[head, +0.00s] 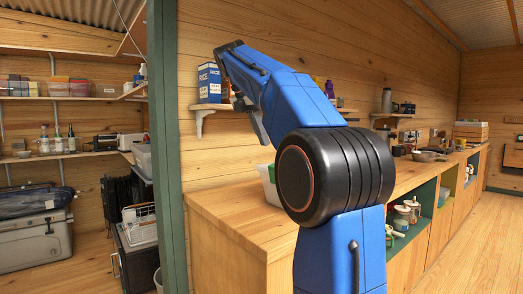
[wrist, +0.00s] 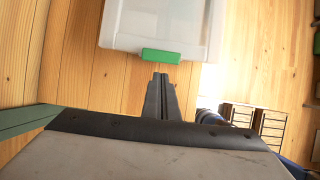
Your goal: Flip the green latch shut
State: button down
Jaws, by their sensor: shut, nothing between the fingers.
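The green latch (wrist: 160,56) sits on the near edge of a clear, whitish plastic box (wrist: 160,22) in the wrist view. From above I cannot tell whether the latch is up or down. My gripper (wrist: 160,76) is shut and empty, its fingertips just short of the latch in the picture. I cannot tell whether they touch it. In the head view the box (head: 268,186) shows only in part on the wooden counter, behind my arm, and its latch is not clear there. My gripper's fingers are not clear in the head view.
The wooden counter (head: 225,207) has bare room left of the box. A wall shelf (head: 205,107) with a blue RICE box (head: 209,82) is behind my arm. A green post (head: 164,150) stands left of the counter. A pan (head: 428,155) stands farther along.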

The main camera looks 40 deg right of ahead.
jog(key=shift+r, duration=0.7)
